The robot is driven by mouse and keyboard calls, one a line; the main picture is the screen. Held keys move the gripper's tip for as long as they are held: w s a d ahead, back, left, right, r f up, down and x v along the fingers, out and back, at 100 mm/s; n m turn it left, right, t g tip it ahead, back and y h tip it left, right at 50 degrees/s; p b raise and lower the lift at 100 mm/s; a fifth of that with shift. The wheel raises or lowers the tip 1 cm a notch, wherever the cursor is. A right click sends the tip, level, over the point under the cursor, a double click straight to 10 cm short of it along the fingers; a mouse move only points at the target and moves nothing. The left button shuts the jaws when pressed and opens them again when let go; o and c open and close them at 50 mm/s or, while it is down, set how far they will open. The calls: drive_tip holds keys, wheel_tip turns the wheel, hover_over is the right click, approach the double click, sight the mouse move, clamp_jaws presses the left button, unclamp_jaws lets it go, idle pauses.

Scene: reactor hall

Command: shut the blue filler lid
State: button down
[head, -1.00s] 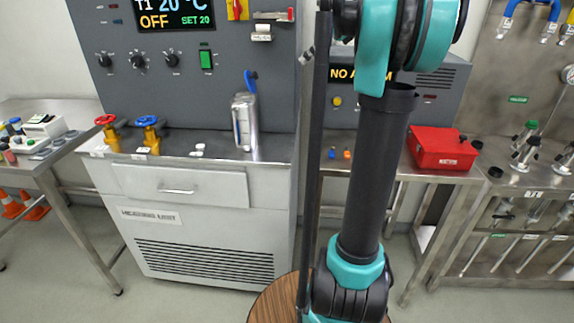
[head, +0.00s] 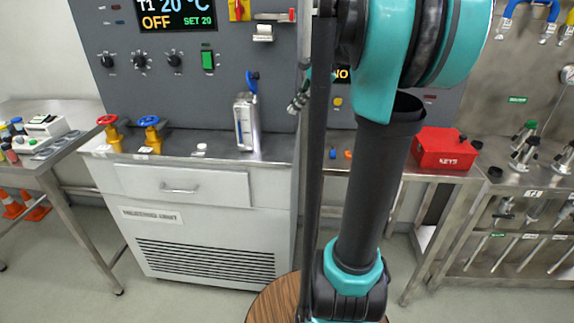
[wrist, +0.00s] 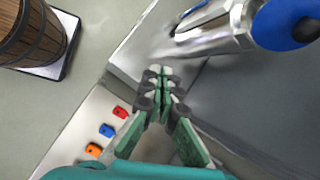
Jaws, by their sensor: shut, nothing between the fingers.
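The blue filler lid (head: 252,82) stands raised, steeply tilted, at the top of a silver filler vessel (head: 245,122) on the steel bench. In the wrist view, the blue lid (wrist: 285,22) is at the upper right, beside the silver vessel (wrist: 212,30). My gripper (head: 292,107) is shut and empty, just right of the vessel and apart from it. It hangs above the bench, with its tips a little below the lid's height. In the wrist view, the shut fingertips (wrist: 160,70) point toward the area below the vessel. My arm hides part of the bench.
A grey control panel (head: 180,90) rises behind the vessel. Red (head: 107,122) and blue (head: 149,123) valve handles stand to the left. Small coloured pieces (wrist: 106,130) lie on a bench nearby. A red KEYS box (head: 444,148) is at the right. A wooden barrel (wrist: 35,38) stands below.

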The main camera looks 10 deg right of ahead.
drive_tip(key=s+a+f+n+h, duration=0.2)
drive_tip(key=s+f+n, duration=0.25)
drive_tip(key=f, duration=0.25)
drive_tip(key=s+a+f+n+h, duration=0.1)
drive_tip(key=s+a+f+n, duration=0.2)
drive_tip(key=s+f, duration=0.35)
drive_tip(key=m+t+y, duration=0.2)
drive_tip(key=m+y, duration=0.8)
drive_tip(key=m, duration=0.4)
approach(258, 74)
drive_tip(key=x, duration=0.7)
drive_tip(key=shift+w+d, duration=0.15)
drive_tip(key=shift+d, duration=0.05)
drive_tip(key=shift+f, duration=0.15)
drive_tip(key=shift+a, duration=0.25)
